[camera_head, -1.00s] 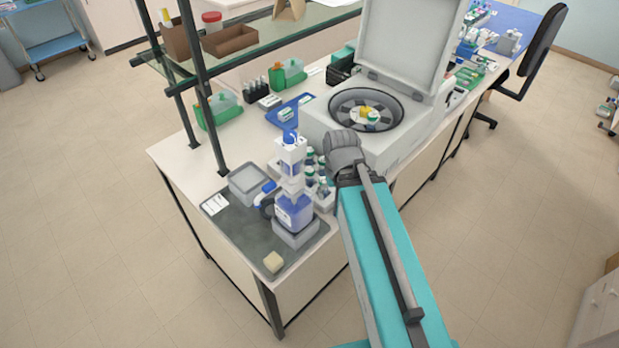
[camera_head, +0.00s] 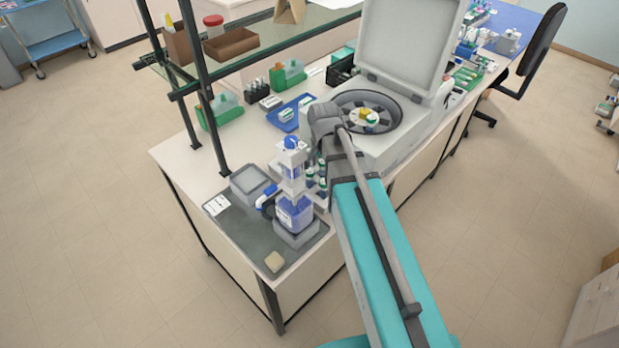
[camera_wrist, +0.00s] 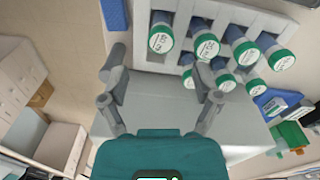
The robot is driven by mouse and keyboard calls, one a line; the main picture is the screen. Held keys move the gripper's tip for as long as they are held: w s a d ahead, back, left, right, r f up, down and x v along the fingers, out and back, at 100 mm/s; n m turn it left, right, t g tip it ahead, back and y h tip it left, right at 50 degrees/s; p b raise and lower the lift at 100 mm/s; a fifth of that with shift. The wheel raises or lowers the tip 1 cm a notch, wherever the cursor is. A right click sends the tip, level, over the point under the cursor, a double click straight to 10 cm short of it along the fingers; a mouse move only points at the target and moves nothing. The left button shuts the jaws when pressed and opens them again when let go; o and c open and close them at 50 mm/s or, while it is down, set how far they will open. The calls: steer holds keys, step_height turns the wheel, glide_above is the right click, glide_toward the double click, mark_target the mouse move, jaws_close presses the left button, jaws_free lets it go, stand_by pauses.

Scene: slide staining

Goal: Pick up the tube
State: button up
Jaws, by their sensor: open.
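Several tubes with green labelled caps stand in a white rack (camera_wrist: 240,12) in the wrist view. The leftmost tube (camera_wrist: 161,40) lies between the lines of my fingers, just beyond their tips; others, such as one tube (camera_wrist: 207,47), stand to its right. My gripper (camera_wrist: 160,72) is open and empty, its fingers wide apart. The right finger partly covers tubes in the near row. In the head view a few green-capped tubes (camera_head: 310,183) show between the blue bottle stand and my arm. My arm hides the rest of the rack there, and my fingers cannot be made out.
An open centrifuge (camera_head: 410,146) with a raised lid stands behind my arm. A stand with a blue-filled bottle (camera_head: 295,212) and a grey box (camera_head: 250,184) are on the dark tray (camera_head: 240,232). A shelf (camera_head: 245,62) on dark posts overhangs the bench's left side.

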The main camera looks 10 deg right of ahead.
mark_target(310, 178)
steer(key=w+a+r+m+p, duration=0.2)
steer(key=w+a+m, duration=0.1)
steer(key=w+m, duration=0.2)
steer(key=shift+w+r+m, duration=0.15)
steer(key=shift+w+m, duration=0.15)
steer(key=shift+m, duration=0.2)
step_height(310, 178, down, 9)
steer(key=b, duration=0.8)
steer(key=shift+r+b, duration=0.15)
steer(key=shift+b, duration=0.25)
stand_by(0.3)
steer(key=shift+w+f+b, duration=0.2)
steer(key=shift+f+b, duration=2.4)
